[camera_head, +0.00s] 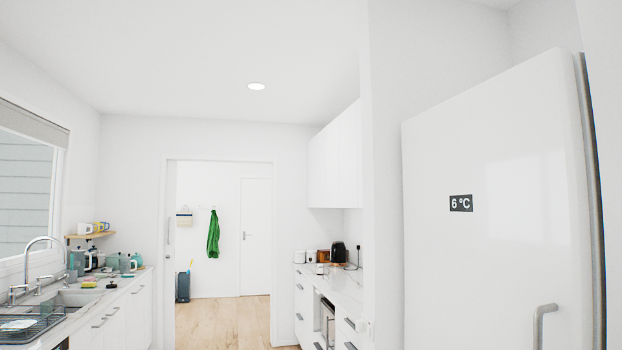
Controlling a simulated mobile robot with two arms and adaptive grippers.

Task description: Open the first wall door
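A white wall cabinet (336,158) hangs high on the right, above the right counter. Its flat white fronts look closed, and I see no handles on them. Seams between its doors are too faint to make out clearly, and its near end is partly hidden behind the wall edge. Neither of my grippers shows in the head view.
A tall white fridge (490,200) stands close on the right with a grey handle (540,325). The right counter (345,287) holds a black toaster (338,252). A sink (75,298) and dish rack (30,325) line the left. Wooden floor (235,320) is clear through the doorway.

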